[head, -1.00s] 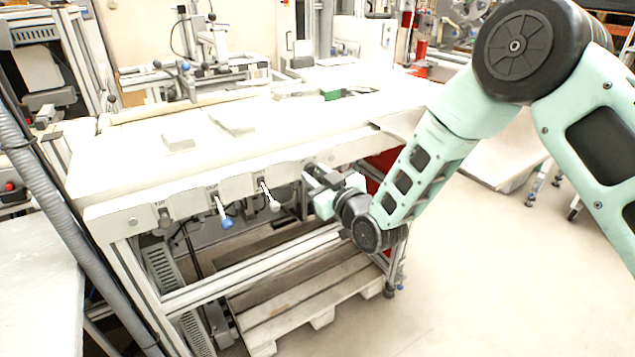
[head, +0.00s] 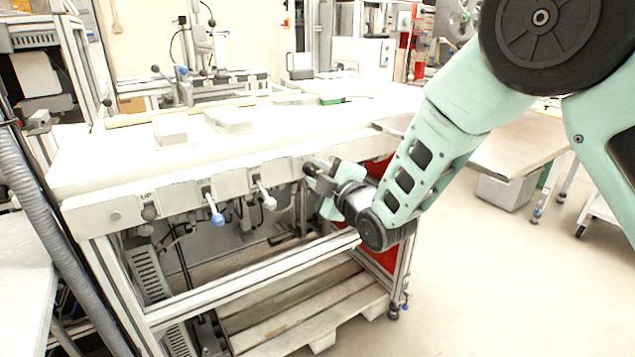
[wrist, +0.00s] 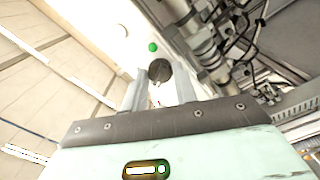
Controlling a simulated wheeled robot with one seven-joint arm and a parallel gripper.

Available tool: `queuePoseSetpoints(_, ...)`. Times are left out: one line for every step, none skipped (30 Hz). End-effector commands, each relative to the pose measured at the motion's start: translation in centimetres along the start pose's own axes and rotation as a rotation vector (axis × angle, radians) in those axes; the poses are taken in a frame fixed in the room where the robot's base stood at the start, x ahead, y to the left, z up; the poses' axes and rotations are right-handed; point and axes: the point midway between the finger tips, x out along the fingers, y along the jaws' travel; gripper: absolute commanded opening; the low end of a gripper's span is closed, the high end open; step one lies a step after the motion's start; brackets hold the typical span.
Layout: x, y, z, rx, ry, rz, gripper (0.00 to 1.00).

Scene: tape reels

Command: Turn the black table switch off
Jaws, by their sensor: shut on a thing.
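My gripper (head: 316,172) is at the front edge of the white table, right of the hanging levers. In the wrist view, my gripper (wrist: 161,76) has a finger on each side of a dark round black switch (wrist: 159,69) and is shut on it. A green round spot (wrist: 153,47) shows just beyond the switch on the white panel. In the head view the switch is largely hidden by the gripper, and its on or off position cannot be told.
White blocks (head: 171,129) lie on top. A metal frame and pallet (head: 290,325) are below. Floor at right is open.

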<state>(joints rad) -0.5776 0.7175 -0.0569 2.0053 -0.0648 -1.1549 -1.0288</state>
Motion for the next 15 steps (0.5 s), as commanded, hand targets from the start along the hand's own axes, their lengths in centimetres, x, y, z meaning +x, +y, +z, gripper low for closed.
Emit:
queuePoseSetpoints(-0.03, -0.27, 0.01, -0.023, 0.001, -0.002, 0.06)
queuePoseSetpoints(-0.03, -0.24, 0.01, -0.036, 0.001, -0.002, 0.06)
queuePoseSetpoints(-0.03, -0.20, 0.02, -0.052, 0.001, -0.002, 0.06)
queuePoseSetpoints(-0.03, -0.18, 0.02, -0.064, 0.001, -0.001, 0.06)
queuePoseSetpoints(-0.03, -0.16, 0.03, -0.074, 0.000, -0.001, 0.06)
queuePoseSetpoints(-0.03, -0.14, 0.01, -0.085, 0.001, -0.001, 0.06)
queuePoseSetpoints(-0.03, -0.14, 0.00, -0.092, 0.001, -0.001, 0.06)
queuePoseSetpoints(-0.03, -0.14, -0.01, -0.099, 0.001, -0.002, 0.06)
queuePoseSetpoints(-0.03, -0.14, -0.03, -0.107, 0.001, -0.002, 0.06)
queuePoseSetpoints(-0.03, -0.13, -0.03, -0.111, 0.001, -0.002, 0.06)
queuePoseSetpoints(-0.03, -0.13, -0.03, -0.114, 0.001, -0.002, 0.06)
queuePoseSetpoints(-0.03, -0.12, -0.03, -0.118, 0.001, -0.002, 0.06)
queuePoseSetpoints(-0.03, -0.11, -0.03, -0.120, 0.001, -0.002, 0.06)
queuePoseSetpoints(-0.04, -0.11, -0.03, -0.121, 0.000, -0.002, 0.06)
queuePoseSetpoints(-0.04, -0.10, -0.03, -0.123, 0.000, -0.003, 0.06)
